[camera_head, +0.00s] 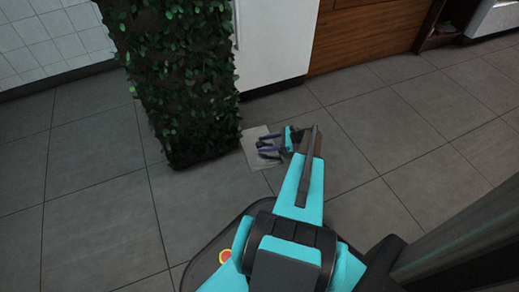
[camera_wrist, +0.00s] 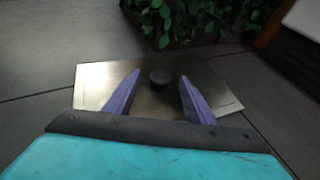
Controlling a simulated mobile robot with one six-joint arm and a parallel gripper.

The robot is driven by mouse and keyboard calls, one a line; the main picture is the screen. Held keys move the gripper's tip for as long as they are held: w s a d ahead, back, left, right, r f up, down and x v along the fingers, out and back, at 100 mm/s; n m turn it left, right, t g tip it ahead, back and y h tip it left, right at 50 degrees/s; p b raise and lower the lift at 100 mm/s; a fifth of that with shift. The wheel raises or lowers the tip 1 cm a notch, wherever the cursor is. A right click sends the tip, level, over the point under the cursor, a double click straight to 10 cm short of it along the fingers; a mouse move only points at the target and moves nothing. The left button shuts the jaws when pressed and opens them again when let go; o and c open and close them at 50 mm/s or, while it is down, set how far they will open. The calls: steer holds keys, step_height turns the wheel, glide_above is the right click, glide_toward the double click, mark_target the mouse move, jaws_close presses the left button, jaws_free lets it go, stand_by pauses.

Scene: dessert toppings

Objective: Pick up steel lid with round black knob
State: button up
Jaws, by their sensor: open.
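The steel lid (camera_wrist: 150,95) is a flat rectangular plate lying on the floor, seen in the wrist view with a round black knob (camera_wrist: 159,77) standing near its middle. My gripper (camera_wrist: 158,81) is open, with its two purple fingers on either side of the knob in the picture. Both fingers look clear of the knob, and I cannot tell how high they are above the lid. In the head view the lid (camera_head: 252,150) shows as a pale plate partly hidden by my gripper (camera_head: 262,151); the knob cannot be made out there.
A leafy green plant column (camera_head: 180,80) stands close behind the lid, to its left in the head view. A white cabinet (camera_head: 272,40) and wooden drawers (camera_head: 360,32) are behind. The grey tiled floor is clear to the left and right.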

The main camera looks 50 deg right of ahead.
steer(key=shift+w+a+f, duration=0.2)
steer(key=shift+w+a, duration=0.15)
steer(key=shift+w, duration=0.05)
jaws_close()
stand_by(0.4)
